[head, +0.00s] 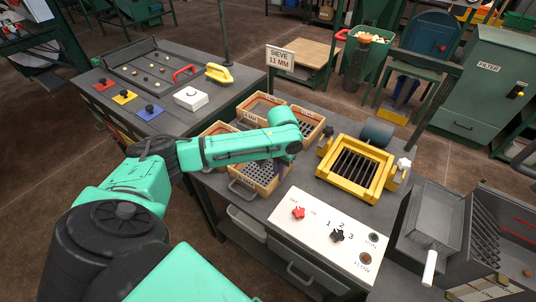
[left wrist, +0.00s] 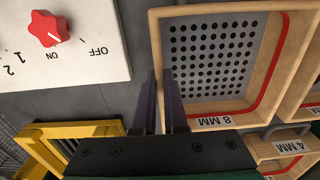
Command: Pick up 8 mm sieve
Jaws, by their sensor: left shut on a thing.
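The 8 mm sieve (left wrist: 210,55) is a wooden square frame with a red inner band and a perforated plate. Its "8 MM" label shows upside down in the left wrist view. In the head view the sieve (head: 262,172) sits nearest me in the group of sieves, partly hidden by my arm. My left gripper (left wrist: 160,85) is shut on its side wall, the one facing the control panel, with one finger on either side. In the head view the gripper (head: 285,160) points down and its fingertips are hard to see. My right gripper is not in view.
Other sieves stand close by, one at the right (head: 307,122) and a 4 mm one (left wrist: 285,150). The white control panel (head: 325,235) and the yellow frame (head: 355,170) lie close on the right. A sign (head: 280,58) reads "SIEVE 11 MM".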

